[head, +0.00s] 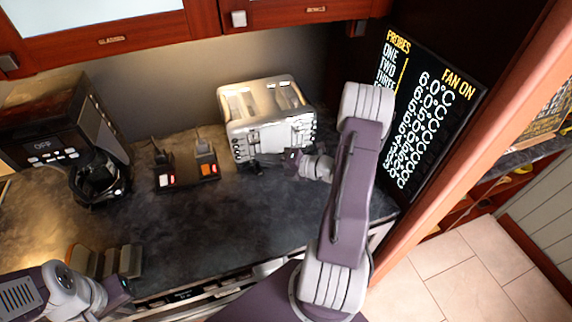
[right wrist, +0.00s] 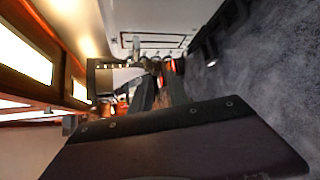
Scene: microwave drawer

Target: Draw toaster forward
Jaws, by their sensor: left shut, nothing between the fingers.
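The toaster (head: 262,110) is pale metallic with long slots on top. It stands upright on the dark counter against the back wall. My right gripper (head: 262,163) is low at the toaster's front side, close to its lower edge; I cannot tell whether it touches. In the right wrist view the two dark fingers (right wrist: 163,75) stand apart with nothing seen held between them. A pale surface (right wrist: 155,22), probably the toaster, fills the top there. My left gripper (head: 118,296) is shut and empty at the lower left, near the counter's front edge.
A power strip (head: 187,173) with lit switches lies left of the toaster. A black coffee machine (head: 60,130) stands further left. Several upright slabs (head: 103,260) stand near my left gripper. A black display board (head: 425,105) is at right. The counter (head: 240,225) before the toaster is clear.

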